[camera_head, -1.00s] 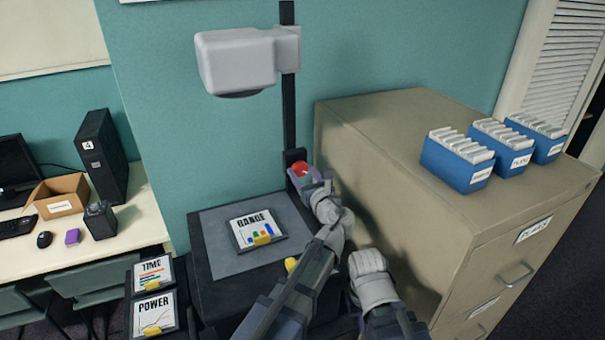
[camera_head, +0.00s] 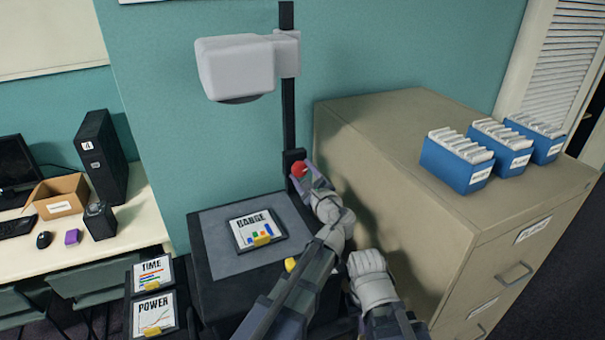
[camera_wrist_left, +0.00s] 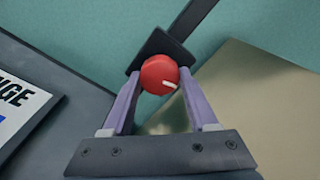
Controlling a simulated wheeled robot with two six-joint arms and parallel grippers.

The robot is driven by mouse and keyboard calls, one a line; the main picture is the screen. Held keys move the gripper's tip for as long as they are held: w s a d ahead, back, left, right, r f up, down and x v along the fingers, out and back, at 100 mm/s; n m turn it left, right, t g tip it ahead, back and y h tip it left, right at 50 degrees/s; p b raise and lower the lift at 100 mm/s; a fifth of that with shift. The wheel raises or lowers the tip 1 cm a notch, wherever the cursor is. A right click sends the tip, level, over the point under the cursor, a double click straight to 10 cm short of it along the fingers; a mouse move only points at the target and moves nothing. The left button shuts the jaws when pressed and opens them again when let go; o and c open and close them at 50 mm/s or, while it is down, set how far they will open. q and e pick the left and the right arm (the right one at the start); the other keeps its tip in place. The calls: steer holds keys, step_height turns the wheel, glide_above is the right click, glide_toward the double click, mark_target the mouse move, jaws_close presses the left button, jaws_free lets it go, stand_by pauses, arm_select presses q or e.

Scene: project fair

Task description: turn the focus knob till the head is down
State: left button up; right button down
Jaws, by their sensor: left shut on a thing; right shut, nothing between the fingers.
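The red focus knob (camera_head: 299,169) sits at the foot of the dark upright post (camera_head: 289,115). The grey projector head (camera_head: 236,66) is on the post, high above the stage (camera_head: 207,227). My left gripper (camera_head: 309,177) is shut on the knob. In the left wrist view the knob (camera_wrist_left: 159,74) is between the two purple fingers (camera_wrist_left: 158,90), and its white mark points to the lower right. My right arm (camera_head: 375,285) is low beside the left arm; its fingertips are hidden in the head view.
A beige filing cabinet (camera_head: 400,180) with blue file boxes (camera_head: 455,162) stands close on the right. A RANGE card (camera_head: 256,230) lies on the stage. TIME (camera_head: 152,272) and POWER (camera_head: 153,313) cards are at the lower left. A desk (camera_head: 135,225) is further left.

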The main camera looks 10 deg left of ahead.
arm_select(q)
steer(key=n, duration=1.1)
steer(key=shift+s+n, duration=0.1)
steer(key=shift+n, duration=2)
steer(key=o, duration=1.4)
steer(key=shift+r, duration=0.15)
steer(key=shift+c, duration=0.2)
